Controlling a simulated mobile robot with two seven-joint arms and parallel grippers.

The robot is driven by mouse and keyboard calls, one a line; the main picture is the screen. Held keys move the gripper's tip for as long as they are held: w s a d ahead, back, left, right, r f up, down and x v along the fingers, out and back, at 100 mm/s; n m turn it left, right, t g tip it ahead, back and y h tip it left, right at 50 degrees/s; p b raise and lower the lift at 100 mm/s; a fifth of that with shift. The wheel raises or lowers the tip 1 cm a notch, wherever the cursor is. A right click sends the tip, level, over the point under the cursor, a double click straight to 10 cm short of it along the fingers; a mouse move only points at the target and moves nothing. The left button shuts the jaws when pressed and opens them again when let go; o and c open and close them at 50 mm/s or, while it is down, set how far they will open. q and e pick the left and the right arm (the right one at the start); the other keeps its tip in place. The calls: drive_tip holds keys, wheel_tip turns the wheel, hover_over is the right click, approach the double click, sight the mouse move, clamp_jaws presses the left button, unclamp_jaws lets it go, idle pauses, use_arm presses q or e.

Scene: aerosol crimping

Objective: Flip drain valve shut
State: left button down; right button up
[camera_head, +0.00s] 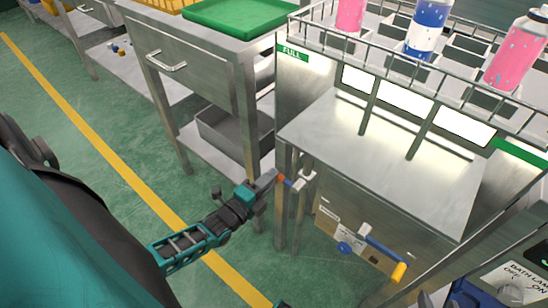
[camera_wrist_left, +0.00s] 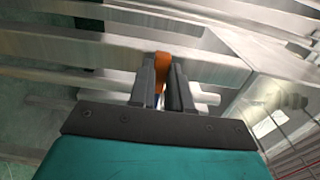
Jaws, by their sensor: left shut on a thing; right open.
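A valve lever with an orange tip (camera_head: 281,178) and a blue section sticks out from the left front corner of the steel bath cabinet, beside a pale valve body (camera_head: 304,180). My left gripper (camera_head: 273,177) is shut on the orange tip. In the left wrist view the orange tip (camera_wrist_left: 162,61) sits between the two dark fingers (camera_wrist_left: 160,88). I cannot tell from labels which valve is the drain.
The steel bath cabinet (camera_head: 370,150) carries a railed rack with pink and blue-white cans (camera_head: 428,28). A steel table with a drawer (camera_head: 195,75) and green tray (camera_head: 235,15) stands to its left. Green floor with a yellow line (camera_head: 105,148) is clear at left.

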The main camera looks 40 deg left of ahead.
use_arm(q)
drive_tip(key=c, duration=1.1)
unclamp_jaws()
drive_tip(key=shift+o, duration=0.2)
use_arm(e)
drive_tip(key=shift+s+f, duration=0.25)
drive_tip(key=shift+s, duration=0.2)
use_arm(q)
drive_tip(key=shift+s, duration=0.1)
drive_tip(key=s+a+p, duration=0.1)
drive_tip(key=s+p, duration=0.1)
drive_tip(key=s, duration=1)
drive_tip(key=shift+s, duration=0.35)
use_arm(e)
drive_tip(key=shift+s+d+r, duration=0.1)
drive_tip(key=shift+d+r, duration=0.15)
drive_tip(key=shift+r, duration=0.45)
